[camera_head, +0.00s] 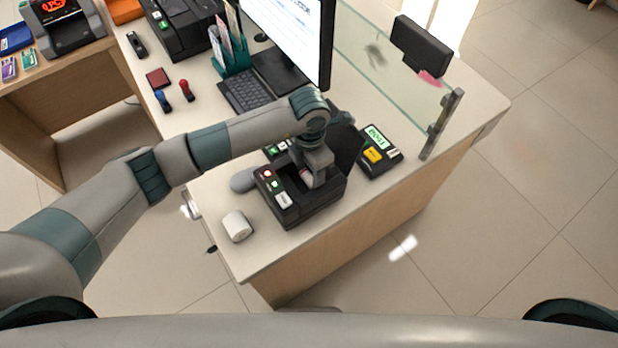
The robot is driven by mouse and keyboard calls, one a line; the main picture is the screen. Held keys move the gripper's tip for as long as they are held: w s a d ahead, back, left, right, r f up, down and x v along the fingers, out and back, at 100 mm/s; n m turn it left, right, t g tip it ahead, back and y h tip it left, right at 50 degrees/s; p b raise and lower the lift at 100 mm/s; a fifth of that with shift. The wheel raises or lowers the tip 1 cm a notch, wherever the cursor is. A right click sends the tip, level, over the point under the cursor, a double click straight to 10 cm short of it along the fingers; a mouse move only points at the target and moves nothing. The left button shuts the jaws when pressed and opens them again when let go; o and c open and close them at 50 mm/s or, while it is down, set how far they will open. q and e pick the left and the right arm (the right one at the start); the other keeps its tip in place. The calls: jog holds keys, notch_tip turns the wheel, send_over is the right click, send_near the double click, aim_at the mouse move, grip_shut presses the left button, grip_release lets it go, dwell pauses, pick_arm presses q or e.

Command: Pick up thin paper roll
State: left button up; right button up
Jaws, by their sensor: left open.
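A black receipt printer (292,205) with red and green lights stands near the front end of the counter. My left gripper (309,178) points down into the open bay of the printer. Its jaws are open. A small pale piece (304,174) shows in the bay by the fingertips; it may be the thin paper roll, but the gripper and the bay walls hide most of it. A white, thicker paper roll (237,226) stands on the counter to the left of the printer, apart from the gripper. My right gripper is out of view.
A black terminal with a green display (381,150) lies to the right of the printer. A glass screen (390,75) lines the right side. The counter's front edge is near the white roll.

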aim_at(309, 176)
pick_arm(q)
jog(key=c, duration=0.8)
jog(key=shift+w+r+b, duration=0.1)
jog(key=shift+r+b, duration=0.3)
jog(key=shift+r, duration=0.25)
notch_tip(309, 176, up, 9)
jog(key=b, duration=0.3)
jog(key=shift+f, duration=0.15)
